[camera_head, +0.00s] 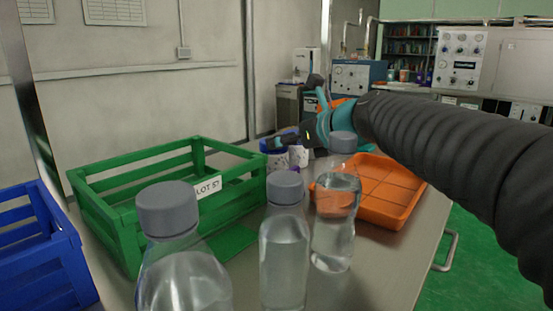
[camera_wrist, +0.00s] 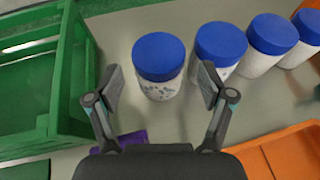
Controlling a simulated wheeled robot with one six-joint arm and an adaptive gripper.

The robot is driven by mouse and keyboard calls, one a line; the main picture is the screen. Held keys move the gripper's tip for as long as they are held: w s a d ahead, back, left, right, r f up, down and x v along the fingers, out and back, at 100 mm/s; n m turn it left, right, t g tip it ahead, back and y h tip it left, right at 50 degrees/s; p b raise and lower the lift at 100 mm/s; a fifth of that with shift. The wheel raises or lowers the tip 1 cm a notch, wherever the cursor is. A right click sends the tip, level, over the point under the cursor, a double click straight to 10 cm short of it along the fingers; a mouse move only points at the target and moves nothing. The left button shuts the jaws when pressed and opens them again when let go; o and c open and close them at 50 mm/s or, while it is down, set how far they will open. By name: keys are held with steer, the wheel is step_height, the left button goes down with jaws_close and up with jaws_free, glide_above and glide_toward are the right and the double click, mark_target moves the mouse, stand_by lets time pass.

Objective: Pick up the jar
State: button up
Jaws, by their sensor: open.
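Several white jars with blue lids stand in a row in the wrist view. The nearest jar (camera_wrist: 158,68) is upright, with a blue lid and blue speckles on its white side. My gripper (camera_wrist: 162,88) is open, its two fingers to the left and right of this jar, with a gap on each side. A second jar (camera_wrist: 220,46) stands close behind the right finger. In the head view my gripper (camera_head: 290,141) is over the far part of the table, and the jars (camera_head: 277,160) are partly hidden by it and the bottles.
A green crate (camera_head: 130,165) labelled LOT 57 is left of the jars, and an orange tray (camera_head: 395,190) is to the right. Three clear bottles with grey caps (camera_head: 285,240) stand in front. A blue crate (camera_head: 40,250) is at far left. A small purple item (camera_wrist: 132,139) lies near the left finger.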

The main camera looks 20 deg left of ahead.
steer(key=x, duration=0.4)
steer(key=shift+a, duration=0.25)
steer(key=c, duration=1.1)
steer(key=shift+r, duration=0.15)
